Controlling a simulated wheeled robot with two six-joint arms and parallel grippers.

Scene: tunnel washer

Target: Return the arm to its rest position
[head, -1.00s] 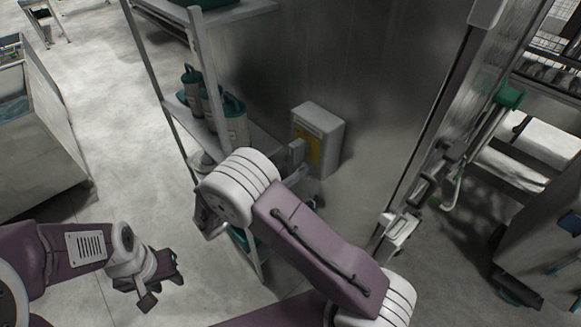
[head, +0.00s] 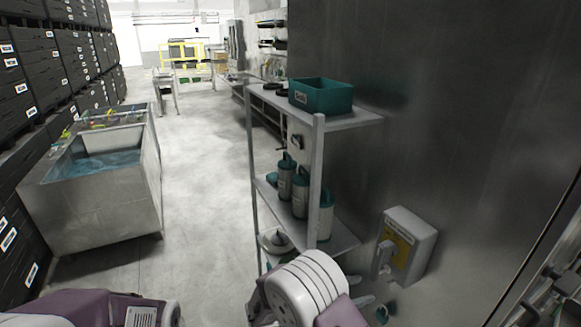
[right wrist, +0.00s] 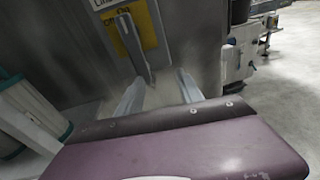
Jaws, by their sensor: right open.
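My right arm comes in at the bottom middle of the head view, with purple and white links. Its gripper (head: 368,302) is partly hidden behind the white wrist joint, low beside the steel wall. In the right wrist view the two pale fingers of this gripper (right wrist: 160,92) stand apart with nothing between them. Beyond them is a wall switch box (head: 412,242) with a yellow plate and a grey lever (right wrist: 134,48).
A metal shelf (head: 346,122) with a green bin (head: 321,96) and several green-lidded containers (head: 300,192) stands close to my right arm. A steel tub (head: 110,205) of water is at left, before stacked dark crates (head: 22,100). The floor between is clear.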

